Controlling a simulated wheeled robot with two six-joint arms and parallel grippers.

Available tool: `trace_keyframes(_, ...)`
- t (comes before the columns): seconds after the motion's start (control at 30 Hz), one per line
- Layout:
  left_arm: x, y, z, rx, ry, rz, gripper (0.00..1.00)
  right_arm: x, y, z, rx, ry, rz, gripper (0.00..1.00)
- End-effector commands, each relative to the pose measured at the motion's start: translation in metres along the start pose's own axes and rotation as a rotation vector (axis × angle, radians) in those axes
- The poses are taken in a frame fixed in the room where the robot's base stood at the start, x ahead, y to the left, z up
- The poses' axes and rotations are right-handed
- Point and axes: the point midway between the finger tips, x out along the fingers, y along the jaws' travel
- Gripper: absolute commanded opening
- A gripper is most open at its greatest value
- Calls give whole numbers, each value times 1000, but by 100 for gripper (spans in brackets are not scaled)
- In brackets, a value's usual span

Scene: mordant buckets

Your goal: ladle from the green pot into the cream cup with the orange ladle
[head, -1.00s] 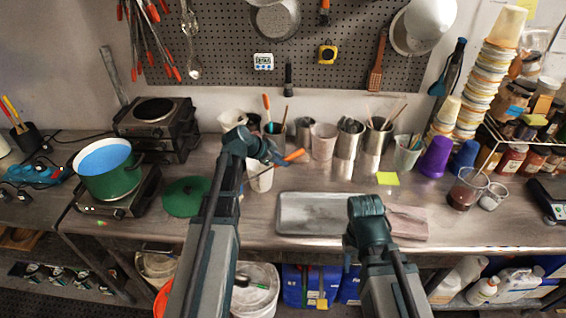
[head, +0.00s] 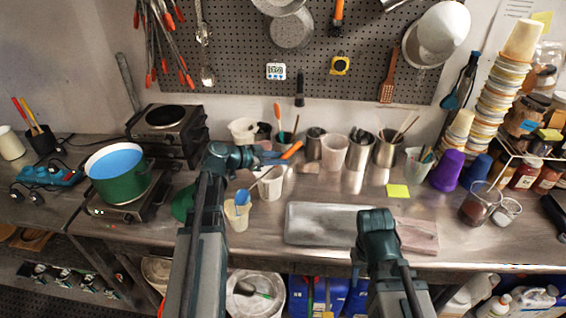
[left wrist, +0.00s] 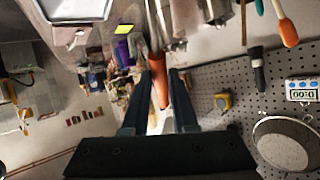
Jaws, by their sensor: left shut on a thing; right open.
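The green pot (head: 124,187), filled with blue liquid, stands on a hot plate at the left of the head view. My left gripper (head: 278,158) is shut on the orange handle (head: 291,150) of the ladle, right of the pot. The handle also shows between the fingers in the left wrist view (left wrist: 158,82). The thin shaft slopes down-left. A blue patch (head: 243,197), apparently the ladle's bowl, is at the mouth of the cream cup (head: 237,219); inside or just above I cannot tell. My right gripper is hidden behind its own wrist.
A white container (head: 271,184) stands close behind the cream cup. A grey tray (head: 325,237) lies to the right. A green lid (head: 182,203) is partly hidden by my left arm. Cups, tins and stacked tubs line the back. A yellow note (head: 397,191) lies behind the tray.

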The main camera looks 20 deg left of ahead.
Motion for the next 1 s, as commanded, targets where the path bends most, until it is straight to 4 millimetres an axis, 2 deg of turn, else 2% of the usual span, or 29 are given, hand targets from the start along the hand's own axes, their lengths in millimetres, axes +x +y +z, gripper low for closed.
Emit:
trace_keyframes(0.67,-49,-10,-12,-45,252,-25,0,19,-2,-1,1,0,0,50)
trace_keyframes(1.0,-73,-13,-4,-67,376,-36,0,43,-4,-2,2,0,0,50)
